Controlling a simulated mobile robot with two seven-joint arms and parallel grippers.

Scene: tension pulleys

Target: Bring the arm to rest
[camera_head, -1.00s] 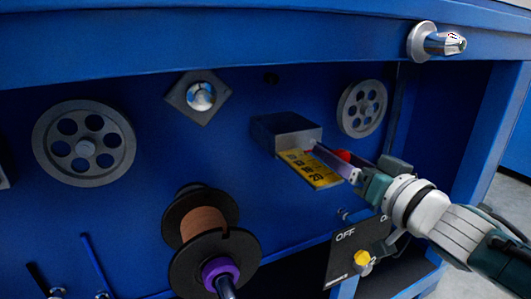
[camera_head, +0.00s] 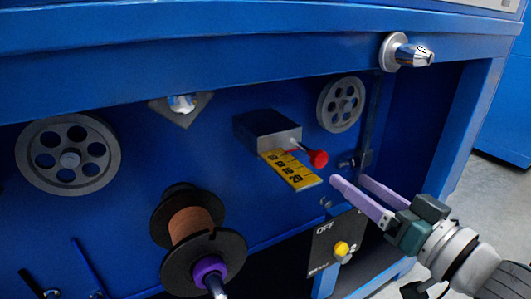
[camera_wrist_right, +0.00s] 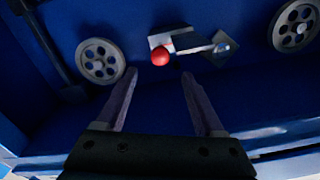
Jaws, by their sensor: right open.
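My right gripper (camera_head: 348,182) is open and empty, with two pale purple fingers apart. In the head view it is to the right of a red knob (camera_head: 318,158) and touches nothing that I can see. The knob sits on a lever beside a grey box (camera_head: 268,131) with a yellow numbered scale (camera_head: 292,170) below it. In the right wrist view the fingers of my right gripper (camera_wrist_right: 160,80) point toward the blue panel, with the red knob (camera_wrist_right: 160,56) beyond the gap between them. My left gripper is not in view.
Grey pulleys with holes sit at the left (camera_head: 68,155) and right (camera_head: 341,104) of the blue panel (camera_head: 130,215). A copper-wound spool (camera_head: 191,228) sticks out at the lower middle. A switch plate marked OFF (camera_head: 325,243) with a yellow knob (camera_head: 341,249) is below my right gripper.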

